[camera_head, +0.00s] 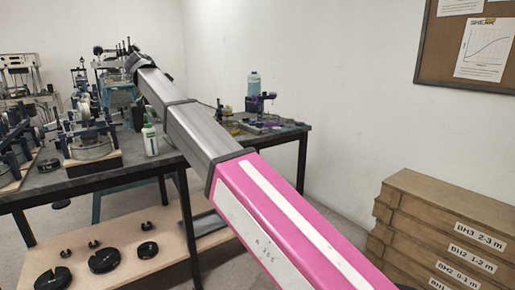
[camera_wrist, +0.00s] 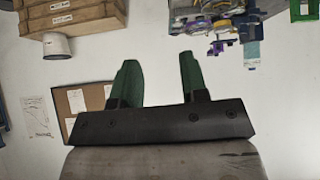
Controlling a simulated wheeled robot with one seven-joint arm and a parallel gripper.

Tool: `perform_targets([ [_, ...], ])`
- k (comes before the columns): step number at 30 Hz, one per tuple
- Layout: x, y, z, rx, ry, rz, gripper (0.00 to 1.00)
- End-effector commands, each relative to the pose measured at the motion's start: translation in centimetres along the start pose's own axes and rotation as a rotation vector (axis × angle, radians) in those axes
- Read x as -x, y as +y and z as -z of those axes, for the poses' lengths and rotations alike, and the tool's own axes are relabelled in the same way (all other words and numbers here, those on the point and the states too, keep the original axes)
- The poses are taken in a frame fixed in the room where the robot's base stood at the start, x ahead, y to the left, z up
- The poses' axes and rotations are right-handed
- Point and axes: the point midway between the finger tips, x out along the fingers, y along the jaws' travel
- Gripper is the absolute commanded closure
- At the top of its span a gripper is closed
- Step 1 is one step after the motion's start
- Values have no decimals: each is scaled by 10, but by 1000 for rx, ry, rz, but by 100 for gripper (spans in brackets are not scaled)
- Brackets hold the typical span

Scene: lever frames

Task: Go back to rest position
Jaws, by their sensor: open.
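My gripper (camera_wrist: 159,64) shows in the wrist view with two green fingers standing apart and nothing between them. In the head view my arm stretches from the lower right to the upper left, over the workbench (camera_head: 105,178). Its far end is small there, and I cannot make out the fingers. The lever frames (camera_head: 90,138) stand on the left of the bench with blue and metal parts. The arm hides part of the bench's middle.
A white bottle with a green top (camera_head: 150,138) stands on the bench near the arm. Black slotted weights (camera_head: 104,260) lie on the lower shelf. Stacked wooden boxes (camera_head: 440,225) stand at the right, below a notice board (camera_head: 423,60). The wall beyond is bare.

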Motion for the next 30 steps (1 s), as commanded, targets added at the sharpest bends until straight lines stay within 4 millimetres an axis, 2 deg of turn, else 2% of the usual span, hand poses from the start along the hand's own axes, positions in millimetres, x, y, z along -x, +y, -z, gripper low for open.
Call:
perform_targets([
  [5, -29, 4, -5, 41, -16, -5, 60],
  [11, -74, 12, -13, 106, -44, -14, 60],
  [17, -141, 28, -24, 199, -89, -23, 60],
  [20, -188, 43, -33, 264, -126, -27, 60],
  [23, -246, 67, -45, 345, -177, -27, 60],
  [24, -270, 77, -51, 379, -200, -25, 60],
  [30, -378, 139, -79, 529, -319, 1, 60],
])
